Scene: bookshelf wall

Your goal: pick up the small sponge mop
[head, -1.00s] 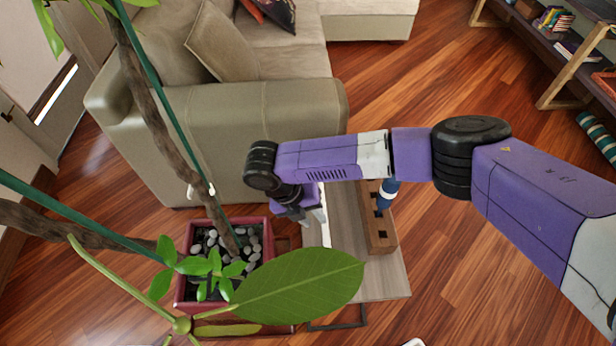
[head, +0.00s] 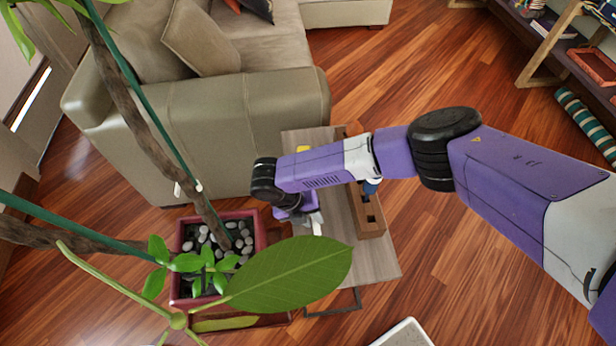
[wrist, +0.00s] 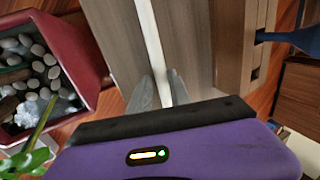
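The small sponge mop shows in the wrist view as a thin white handle (wrist: 151,35) lying on the wood-topped side table (wrist: 110,45). In the head view a yellow piece (head: 303,149), probably the mop's sponge head, shows at the table's back end. My gripper (head: 314,224) hangs over the table's left side there, and my arm hides the middle of the handle.
A wooden block with square holes (head: 369,222) stands on the table, with a blue-handled item (head: 371,187) in it. A red planter with pebbles (head: 261,235) stands close on the left. A sofa (head: 240,130) is behind. Large leaves (head: 290,275) cover part of the foreground.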

